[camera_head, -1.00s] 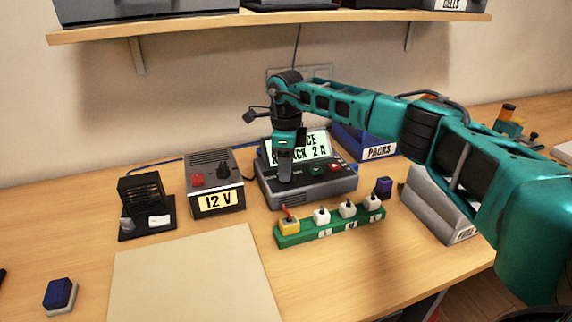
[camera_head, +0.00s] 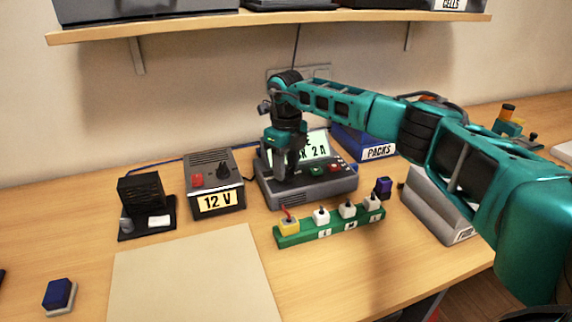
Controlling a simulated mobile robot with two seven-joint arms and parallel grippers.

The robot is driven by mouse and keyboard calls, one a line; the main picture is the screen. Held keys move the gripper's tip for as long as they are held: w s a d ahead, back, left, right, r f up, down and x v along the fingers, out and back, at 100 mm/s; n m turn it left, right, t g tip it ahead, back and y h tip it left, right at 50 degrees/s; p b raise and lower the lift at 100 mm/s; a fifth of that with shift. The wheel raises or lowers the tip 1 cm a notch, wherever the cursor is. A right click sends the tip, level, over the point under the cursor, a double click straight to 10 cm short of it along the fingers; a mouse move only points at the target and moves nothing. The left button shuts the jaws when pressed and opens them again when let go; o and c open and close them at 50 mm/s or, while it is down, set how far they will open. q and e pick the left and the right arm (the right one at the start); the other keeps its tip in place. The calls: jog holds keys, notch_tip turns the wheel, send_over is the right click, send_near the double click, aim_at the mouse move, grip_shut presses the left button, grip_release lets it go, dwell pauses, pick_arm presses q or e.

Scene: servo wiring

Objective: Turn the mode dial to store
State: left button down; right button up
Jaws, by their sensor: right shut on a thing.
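A grey charger-like device (camera_head: 320,189) stands at the middle back of the bench, with a tilted lit screen (camera_head: 317,147) and green and red buttons. The screen text is partly covered by my right gripper. My right gripper (camera_head: 284,178) points down onto the left part of the device's top panel. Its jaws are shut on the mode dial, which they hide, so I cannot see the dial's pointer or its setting. My left gripper is not in view.
A 12 V supply (camera_head: 216,186) with a black knob stands left of the device. A green strip (camera_head: 330,229) with several plugs lies in front. A blue PACKS bin (camera_head: 366,145) and a grey bin (camera_head: 437,209) are at right. A pale mat (camera_head: 195,280) is clear.

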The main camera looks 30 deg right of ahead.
dwell(0.3)
jog(key=o, duration=1.1)
jog(key=shift+c, duration=0.2)
jog(key=shift+r, duration=0.1)
notch_tip(320, 180, up, 13)
